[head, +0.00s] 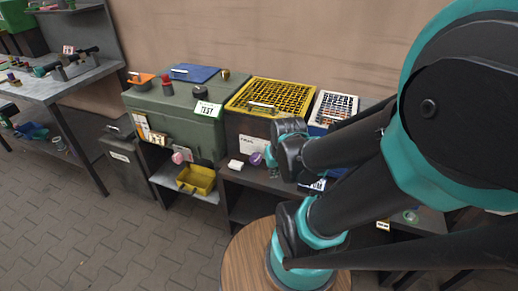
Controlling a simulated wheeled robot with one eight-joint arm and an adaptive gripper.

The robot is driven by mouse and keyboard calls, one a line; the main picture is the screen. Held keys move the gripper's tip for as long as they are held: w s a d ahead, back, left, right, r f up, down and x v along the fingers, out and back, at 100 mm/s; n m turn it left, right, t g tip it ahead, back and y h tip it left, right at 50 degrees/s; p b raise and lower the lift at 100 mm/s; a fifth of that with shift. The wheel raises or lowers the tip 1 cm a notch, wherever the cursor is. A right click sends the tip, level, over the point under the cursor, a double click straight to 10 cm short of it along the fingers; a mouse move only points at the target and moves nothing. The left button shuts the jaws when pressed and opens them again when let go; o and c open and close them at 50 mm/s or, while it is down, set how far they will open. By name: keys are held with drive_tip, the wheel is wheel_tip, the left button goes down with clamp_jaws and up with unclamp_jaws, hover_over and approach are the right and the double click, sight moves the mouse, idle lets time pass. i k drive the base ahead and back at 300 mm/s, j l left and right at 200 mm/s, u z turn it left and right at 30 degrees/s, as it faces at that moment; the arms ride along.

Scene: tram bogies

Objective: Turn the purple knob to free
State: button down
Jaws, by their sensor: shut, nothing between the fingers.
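A small purple knob (256,158) sits on the front of the dark box under the yellow grate, just below a white label. The free marking cannot be read at this size. My gripper (270,156) is at the front of that box, close to the right of the knob. It is shut and holds nothing. My own wrist covers most of it, so the fingertips are not clear. I cannot tell whether it touches the knob.
A green case (180,118) with a TEST card (207,109) and a pink knob (181,156) stands left. A yellow grate (270,97) tops the dark box. A yellow bin (196,180) is below. My arm hides the right side of the bench.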

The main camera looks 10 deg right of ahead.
sight(255, 160)
drive_tip(key=k+l+u, duration=0.1)
drive_tip(key=u, duration=0.5)
drive_tip(key=k+l+u, duration=0.6)
drive_tip(key=k, duration=0.3)
drive_tip(key=k+l, duration=0.15)
drive_tip(key=k, duration=0.35)
